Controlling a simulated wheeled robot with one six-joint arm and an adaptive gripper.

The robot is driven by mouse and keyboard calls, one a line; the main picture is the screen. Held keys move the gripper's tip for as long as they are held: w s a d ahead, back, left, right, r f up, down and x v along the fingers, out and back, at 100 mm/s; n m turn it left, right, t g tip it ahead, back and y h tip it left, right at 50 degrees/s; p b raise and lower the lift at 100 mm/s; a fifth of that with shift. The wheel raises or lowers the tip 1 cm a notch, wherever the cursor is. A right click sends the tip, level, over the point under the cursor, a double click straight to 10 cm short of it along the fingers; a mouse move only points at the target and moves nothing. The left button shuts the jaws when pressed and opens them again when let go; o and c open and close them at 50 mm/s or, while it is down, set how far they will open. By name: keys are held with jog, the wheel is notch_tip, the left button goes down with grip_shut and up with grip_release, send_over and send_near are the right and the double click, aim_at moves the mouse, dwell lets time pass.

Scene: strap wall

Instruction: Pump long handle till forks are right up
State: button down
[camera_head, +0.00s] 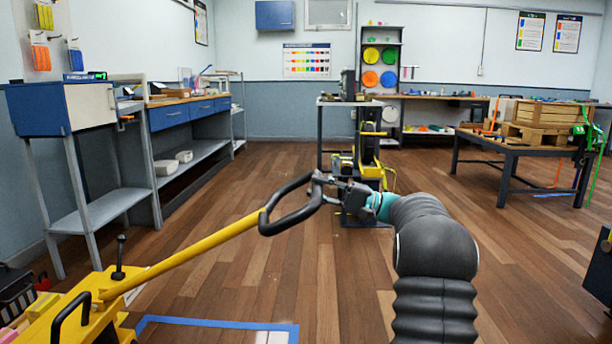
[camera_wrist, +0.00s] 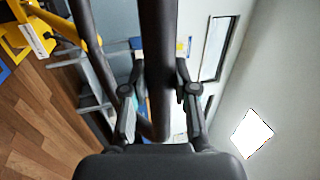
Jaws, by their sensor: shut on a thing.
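A yellow pallet truck (camera_head: 80,318) stands at the lower left in the head view, with a small black lever on top. Its long yellow handle (camera_head: 195,245) slants up to the right and ends in a black loop grip (camera_head: 290,222). My gripper (camera_head: 325,185) is shut on the far end of the loop. In the wrist view my gripper (camera_wrist: 160,105) has its fingers on either side of the dark loop bar (camera_wrist: 158,60). The forks cannot be made out, so their height cannot be told.
A blue-and-white cabinet bench (camera_head: 85,105) stands along the left wall. A dark table with wooden crates (camera_head: 545,115) is at the right. A black stand with yellow equipment (camera_head: 368,140) is beyond my gripper. Blue tape (camera_head: 220,322) marks the floor; the wooden floor between is mostly clear.

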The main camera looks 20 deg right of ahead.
jog(key=shift+f, duration=0.9)
jog(key=shift+s+d, duration=0.1)
jog(key=c, duration=0.9)
grip_release()
jog(key=shift+f, duration=0.1)
jog(key=shift+d, duration=0.1)
jog(key=shift+r, duration=0.25)
